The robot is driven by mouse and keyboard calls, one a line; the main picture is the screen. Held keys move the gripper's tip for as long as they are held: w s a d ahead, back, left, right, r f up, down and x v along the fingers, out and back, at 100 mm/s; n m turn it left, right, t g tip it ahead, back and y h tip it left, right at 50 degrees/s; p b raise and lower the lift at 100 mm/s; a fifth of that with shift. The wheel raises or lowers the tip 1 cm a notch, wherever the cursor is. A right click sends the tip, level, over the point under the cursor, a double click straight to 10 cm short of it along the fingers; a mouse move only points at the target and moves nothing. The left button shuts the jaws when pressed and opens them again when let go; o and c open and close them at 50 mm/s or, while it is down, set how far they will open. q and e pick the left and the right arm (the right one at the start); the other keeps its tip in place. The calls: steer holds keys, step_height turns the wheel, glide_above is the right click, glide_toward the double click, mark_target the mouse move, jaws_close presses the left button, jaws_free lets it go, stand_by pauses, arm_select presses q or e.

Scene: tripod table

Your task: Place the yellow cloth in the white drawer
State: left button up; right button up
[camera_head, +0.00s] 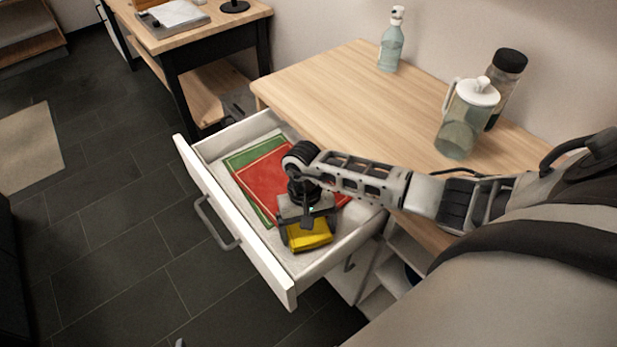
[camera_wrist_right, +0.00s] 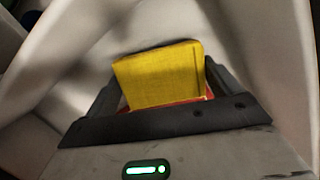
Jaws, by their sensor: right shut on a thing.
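The white drawer (camera_head: 239,225) is pulled out from under the wooden tabletop. My right gripper (camera_head: 305,236) is inside the drawer's outline, over its near right part, pointing down. It is shut on the yellow cloth (camera_head: 312,234), which is folded into a small block. In the right wrist view the yellow cloth (camera_wrist_right: 160,77) sits between the two fingers. I cannot tell whether the cloth touches the drawer floor. A red cloth (camera_head: 268,183) and a green cloth (camera_head: 240,160) lie flat in the drawer, partly hidden by my right arm. My left gripper is not in view.
On the wooden tabletop (camera_head: 345,95) stand a spray bottle (camera_head: 391,45), a pitcher with a white lid (camera_head: 465,120) and a dark-lidded jar (camera_head: 509,68). A second table (camera_head: 205,38) is at the back left. The drawer's left floor is partly bare.

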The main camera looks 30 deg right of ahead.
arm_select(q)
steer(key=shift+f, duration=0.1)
arm_select(e)
steer(key=shift+f, duration=0.1)
steer(key=o, duration=0.8)
steer(key=shift+c, duration=0.2)
arm_select(q)
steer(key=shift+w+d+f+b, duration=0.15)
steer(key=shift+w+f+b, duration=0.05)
steer(key=shift+b, duration=0.75)
arm_select(e)
steer(key=v, duration=1.6)
